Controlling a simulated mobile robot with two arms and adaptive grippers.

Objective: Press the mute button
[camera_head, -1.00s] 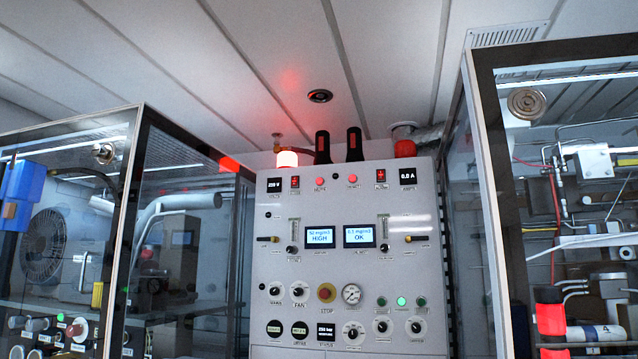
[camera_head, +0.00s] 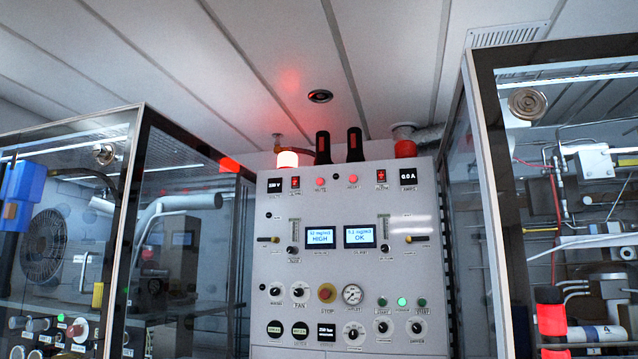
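The grey control panel (camera_head: 345,215) stands upright ahead of me. Two round red buttons sit side by side near its top, a left one (camera_head: 320,182) and a right one (camera_head: 352,180). The small label under the left one seems to read MUTE; the label under the right one is too blurred to be sure of. Nothing touches or covers either button. The left display (camera_head: 320,236) reads HIGH and the right display (camera_head: 359,236) reads OK. Neither of my grippers is in view.
Lower down are a red stop button (camera_head: 326,293), a gauge (camera_head: 352,294) and several knobs. Glass-walled cabinets flank the panel, left (camera_head: 138,230) and right (camera_head: 470,190). The panel's front is unobstructed.

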